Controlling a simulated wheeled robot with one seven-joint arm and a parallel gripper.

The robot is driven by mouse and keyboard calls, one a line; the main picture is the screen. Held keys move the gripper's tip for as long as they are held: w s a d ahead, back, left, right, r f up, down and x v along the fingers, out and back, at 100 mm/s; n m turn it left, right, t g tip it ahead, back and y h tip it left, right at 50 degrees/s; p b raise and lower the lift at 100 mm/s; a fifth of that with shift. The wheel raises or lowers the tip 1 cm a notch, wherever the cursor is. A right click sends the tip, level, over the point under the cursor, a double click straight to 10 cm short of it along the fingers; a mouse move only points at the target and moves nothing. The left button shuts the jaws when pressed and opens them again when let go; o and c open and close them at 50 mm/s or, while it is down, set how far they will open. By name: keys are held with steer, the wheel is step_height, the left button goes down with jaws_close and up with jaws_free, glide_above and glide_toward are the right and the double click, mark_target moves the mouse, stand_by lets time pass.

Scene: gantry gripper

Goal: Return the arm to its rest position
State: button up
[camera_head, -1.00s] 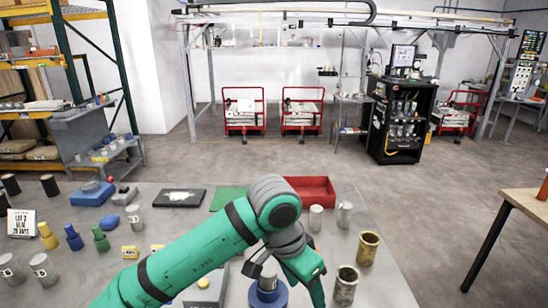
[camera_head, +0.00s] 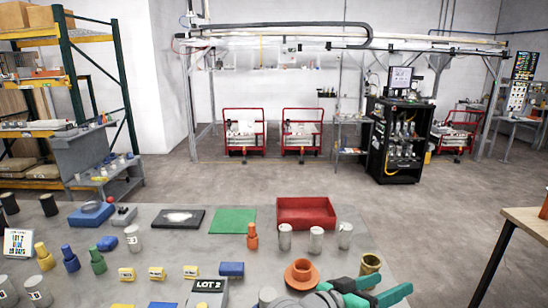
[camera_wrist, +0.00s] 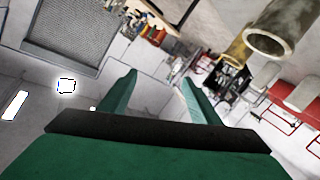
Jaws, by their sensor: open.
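My gripper (camera_head: 390,287) is low at the bottom right of the head view, its two green fingers apart and pointing right. It is beside the brass cup (camera_head: 369,268), and I cannot tell whether they touch. Most of my arm is out of the frame. In the wrist view the gripper (camera_wrist: 160,88) has a clear gap between its fingers, with nothing held. That view is tilted, with a hollow tube end (camera_wrist: 270,40) at the upper right, apart from the fingers.
The grey table (camera_head: 190,240) carries a red tray (camera_head: 306,213), a green mat (camera_head: 232,221), grey cylinders (camera_head: 316,240) and an orange flanged piece (camera_head: 302,272). A wooden-topped table (camera_head: 525,225) stands at right. Open floor (camera_head: 440,220) lies between.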

steer(key=s+a+f+n+t+y, duration=0.5)
steer(key=s+a+f+n+y, duration=0.15)
steer(key=f, duration=0.45)
steer(key=s+a+f+n+t+y, duration=0.5)
steer(key=a+f+n, duration=0.25)
steer(key=f, duration=0.45)
steer(key=s+a+f+m+g+y, duration=0.1)
steer(key=s+a, duration=0.4)
steer(key=s, duration=0.7)
steer(key=s+a+f+m+y, duration=0.2)
steer(key=s+a+m, duration=0.3)
steer(key=s, duration=0.8)
steer(key=shift+s+a+f+m+g, duration=0.15)
steer(key=shift+a+f+m+g, duration=0.15)
steer(key=shift+a+f+g, duration=0.15)
steer(key=shift+r, duration=0.1)
steer(key=shift+w, duration=0.2)
